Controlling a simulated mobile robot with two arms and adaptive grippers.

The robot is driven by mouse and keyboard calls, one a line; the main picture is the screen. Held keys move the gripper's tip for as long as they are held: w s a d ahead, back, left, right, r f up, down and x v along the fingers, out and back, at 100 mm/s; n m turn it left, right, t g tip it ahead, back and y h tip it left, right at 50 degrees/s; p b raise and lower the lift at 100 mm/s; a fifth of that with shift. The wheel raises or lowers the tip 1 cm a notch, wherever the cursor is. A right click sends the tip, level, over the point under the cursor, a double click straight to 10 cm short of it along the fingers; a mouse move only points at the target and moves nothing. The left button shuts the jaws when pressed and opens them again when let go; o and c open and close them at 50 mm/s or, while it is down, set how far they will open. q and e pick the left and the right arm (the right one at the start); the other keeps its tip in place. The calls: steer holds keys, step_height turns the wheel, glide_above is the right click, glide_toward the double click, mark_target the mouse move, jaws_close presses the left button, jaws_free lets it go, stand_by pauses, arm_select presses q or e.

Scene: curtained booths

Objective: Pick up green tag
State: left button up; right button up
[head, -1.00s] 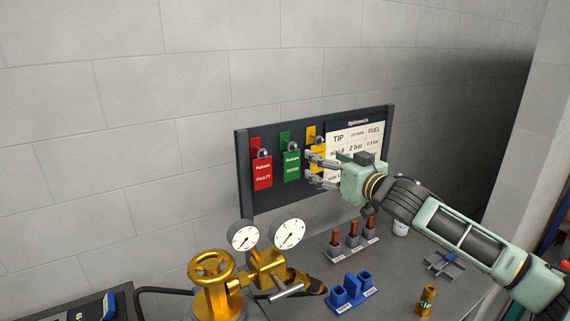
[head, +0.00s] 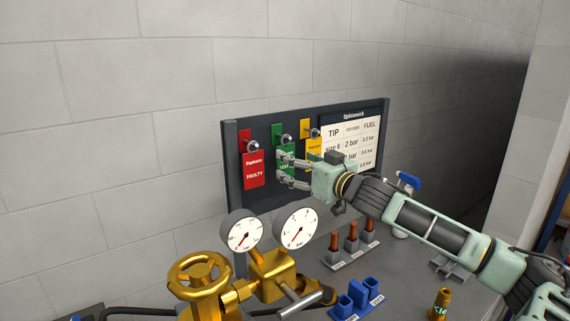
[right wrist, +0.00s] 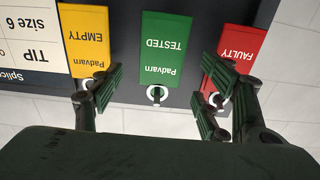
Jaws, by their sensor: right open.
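The green tag (right wrist: 165,48), marked TESTED, hangs from a peg on the dark board, between the red and yellow tags. In the head view the green tag (head: 285,160) is partly covered by my right gripper (head: 283,168). In the right wrist view my right gripper (right wrist: 155,105) is open and empty, with one finger on each side of the green tag's peg end. The fingers overlap the edges of the yellow tag (right wrist: 92,40) and red tag (right wrist: 230,55) in that view. I cannot tell whether they touch anything. My left gripper is not in view.
The dark board (head: 235,195) also carries a white table sheet (head: 362,145). Below stand a gold valve with two gauges (head: 245,232), a rack of copper-coloured tips (head: 351,243), a blue holder (head: 357,298) and a brass piece (head: 440,304).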

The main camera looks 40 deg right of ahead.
steer(key=shift+w+d+f+p, duration=0.15)
steer(key=shift+w+p, duration=0.3)
steer(key=shift+w, duration=1)
steer(key=shift+w+d+f+p, duration=0.15)
steer(key=shift+w+p, duration=0.3)
steer(key=shift+w, duration=0.95)
steer(key=c, duration=1.1)
